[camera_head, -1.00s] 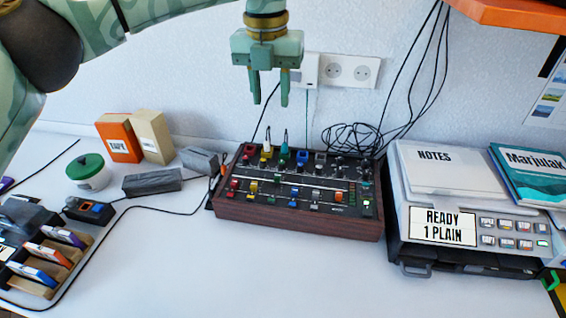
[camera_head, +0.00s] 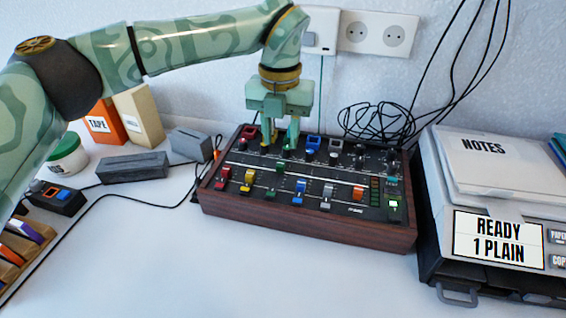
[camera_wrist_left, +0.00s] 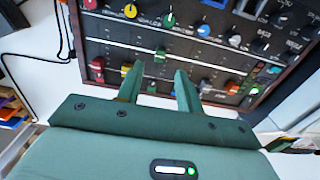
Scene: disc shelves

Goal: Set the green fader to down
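The mixer (camera_head: 330,222) with its wooden front sits on the white table. Its green fader cap (camera_head: 281,168) stands higher in its slot than the neighbouring caps; it also shows in the left wrist view (camera_wrist_left: 160,56). My left gripper (camera_head: 280,142) is open and empty, pointing down over the mixer's back knob rows. In the head view its tips appear just behind the green cap. In the wrist view the cap appears between and slightly beyond the two fingers. I cannot tell the exact height of the tips above the panel. My right gripper is not in view.
Red (camera_head: 222,178), yellow (camera_head: 247,181), blue (camera_head: 300,188), grey (camera_head: 327,194) and orange (camera_head: 358,194) fader caps stand nearby. The printer (camera_head: 480,220) is to the right, loose cables (camera_head: 375,122) behind. The table in front is clear.

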